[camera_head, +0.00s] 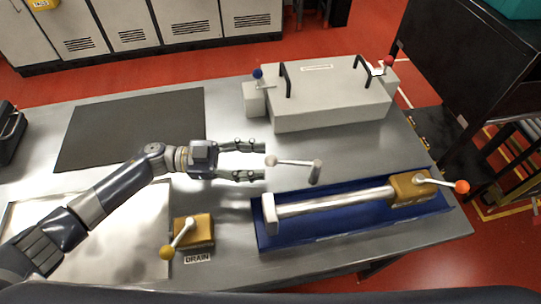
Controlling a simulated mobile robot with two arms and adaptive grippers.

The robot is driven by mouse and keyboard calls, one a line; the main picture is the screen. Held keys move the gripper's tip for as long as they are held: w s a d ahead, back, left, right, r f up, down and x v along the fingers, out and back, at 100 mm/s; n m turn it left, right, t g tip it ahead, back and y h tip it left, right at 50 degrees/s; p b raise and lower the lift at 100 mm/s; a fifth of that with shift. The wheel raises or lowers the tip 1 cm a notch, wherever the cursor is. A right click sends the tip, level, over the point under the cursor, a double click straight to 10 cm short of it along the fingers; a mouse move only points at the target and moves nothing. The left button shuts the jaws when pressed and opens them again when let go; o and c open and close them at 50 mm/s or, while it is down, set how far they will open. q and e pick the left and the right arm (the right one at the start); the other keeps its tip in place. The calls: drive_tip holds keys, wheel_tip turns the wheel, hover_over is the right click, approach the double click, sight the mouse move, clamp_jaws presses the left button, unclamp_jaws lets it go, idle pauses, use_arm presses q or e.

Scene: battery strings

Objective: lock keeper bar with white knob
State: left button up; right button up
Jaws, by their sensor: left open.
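The keeper bar (295,162) is a thin silver lever. It runs from a grey upright post (315,172) on the right to a pale white knob (271,160) at its left end. It lies roughly level in the picture, just behind the blue tray. My left gripper (264,161) comes in from the left with its two fingers apart. The white knob is at the opening between the fingertips, with a visible gap on each side. Whether the fingers are at the knob's height is hard to tell. My right gripper is not in view.
A blue tray (345,229) holds a silver cylinder (335,201) and a brass block with an orange-knobbed lever (440,184). A yellow-knobbed DRAIN valve (193,231) stands at front left. A grey box (330,105) with blue-knobbed and red-knobbed levers stands behind. A dark mat (130,125) lies left.

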sight(271, 160)
use_arm(q)
drive_tip(key=shift+d+p, duration=0.3)
drive_tip(key=shift+d, duration=1.7)
clamp_jaws()
